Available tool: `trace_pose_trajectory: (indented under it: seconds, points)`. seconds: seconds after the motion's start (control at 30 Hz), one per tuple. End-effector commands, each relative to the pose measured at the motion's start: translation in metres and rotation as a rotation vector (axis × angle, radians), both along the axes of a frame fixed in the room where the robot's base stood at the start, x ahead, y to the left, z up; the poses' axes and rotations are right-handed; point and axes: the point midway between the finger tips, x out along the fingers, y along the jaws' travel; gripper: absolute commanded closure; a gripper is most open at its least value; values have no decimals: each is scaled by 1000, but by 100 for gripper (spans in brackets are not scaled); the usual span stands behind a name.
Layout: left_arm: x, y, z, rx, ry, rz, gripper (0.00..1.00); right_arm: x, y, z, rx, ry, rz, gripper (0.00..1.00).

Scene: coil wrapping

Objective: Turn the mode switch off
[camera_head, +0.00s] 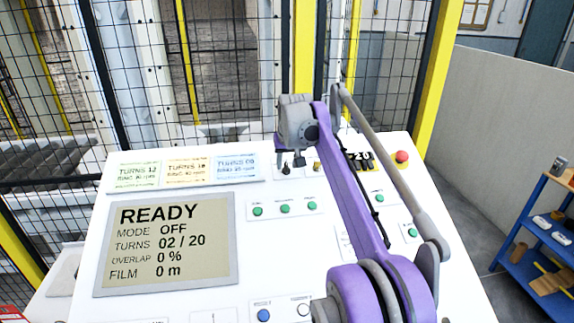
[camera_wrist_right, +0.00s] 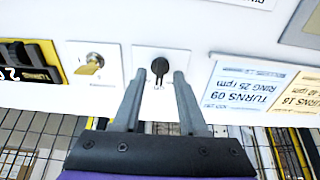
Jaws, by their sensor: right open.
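The white panel's display (camera_head: 166,240) reads READY, MODE OFF, TURNS 02 / 20, OVERLAP 0 % and FILM 0 m. A black rotary knob, seemingly the mode switch (camera_wrist_right: 160,66), sits on a white plate in the right wrist view. Its pointer is roughly upright in that picture, and its small label is too blurred to read. My right gripper (camera_wrist_right: 158,76) is open, with its fingertips on either side of the knob; I cannot tell if they touch it. In the head view my right gripper (camera_head: 293,160) is over the panel's upper edge and largely hides the knob. My left gripper is out of view.
A brass key switch (camera_wrist_right: 92,62) and a black-and-yellow counter (camera_wrist_right: 28,66) sit beside the knob. Label cards (camera_head: 187,172) lie on the other side. Several green buttons (camera_head: 284,208) and a red button (camera_head: 401,157) are on the panel. A mesh fence (camera_head: 220,60) stands behind.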

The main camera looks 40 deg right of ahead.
Motion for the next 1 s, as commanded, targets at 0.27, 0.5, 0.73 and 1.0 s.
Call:
trace_pose_trajectory:
  seconds: [0.27,0.5,0.73,1.0]
  points:
    - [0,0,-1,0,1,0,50,-24,13,49,0,0,0,58]
    - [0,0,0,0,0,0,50,-38,21,79,0,0,0,58]
    - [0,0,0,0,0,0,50,-42,23,85,0,0,0,58]
    - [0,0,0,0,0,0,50,-41,23,84,0,0,0,58]
